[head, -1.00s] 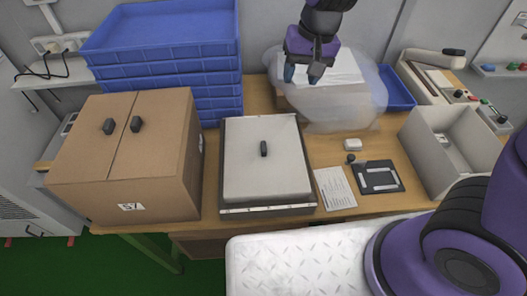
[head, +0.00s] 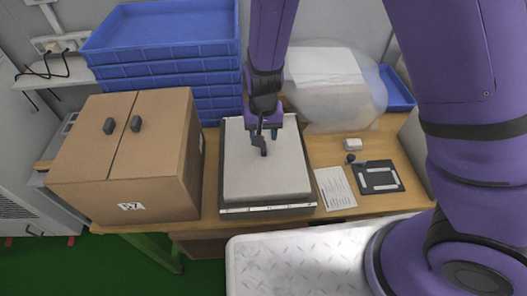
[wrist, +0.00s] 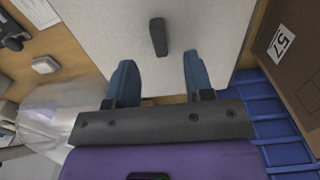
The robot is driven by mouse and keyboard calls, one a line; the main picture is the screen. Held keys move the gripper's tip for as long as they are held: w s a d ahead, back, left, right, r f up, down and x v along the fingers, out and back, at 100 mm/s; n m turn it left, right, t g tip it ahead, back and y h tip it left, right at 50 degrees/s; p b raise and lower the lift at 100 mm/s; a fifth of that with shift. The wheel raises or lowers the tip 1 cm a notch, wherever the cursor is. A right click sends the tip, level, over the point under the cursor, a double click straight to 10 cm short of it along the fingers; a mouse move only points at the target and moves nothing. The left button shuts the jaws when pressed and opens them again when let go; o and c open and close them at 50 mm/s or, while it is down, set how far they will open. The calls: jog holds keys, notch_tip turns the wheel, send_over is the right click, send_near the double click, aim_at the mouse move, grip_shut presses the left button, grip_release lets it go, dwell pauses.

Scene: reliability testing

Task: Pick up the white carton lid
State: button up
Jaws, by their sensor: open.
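The white carton lid (head: 265,178) lies flat on a dark-edged carton in the middle of the table. A black handle (head: 263,147) stands up from its top. My gripper (head: 262,133) is open above the back part of the lid, just behind the handle. In the wrist view the lid (wrist: 120,30) fills the upper middle, and the handle (wrist: 158,37) lies ahead of and between the blue fingertips of my gripper (wrist: 158,65). Nothing is between the fingers. Whether they touch the lid cannot be told.
A brown box (head: 125,160) marked 57 stands close on the left. Stacked blue trays (head: 165,40) rise behind. A clear plastic bag (head: 340,95) is at the back right. A paper sheet (head: 335,188), black frame (head: 380,177) and small white case (head: 352,145) lie right of the carton.

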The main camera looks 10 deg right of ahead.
aim_at(264, 146)
jog(key=shift+w+d+f, duration=0.1)
jog(key=shift+f, duration=1.4)
jog(key=shift+w+f, duration=0.1)
jog(key=shift+f, duration=1.4)
jog(key=shift+c, duration=0.2)
grip_shut()
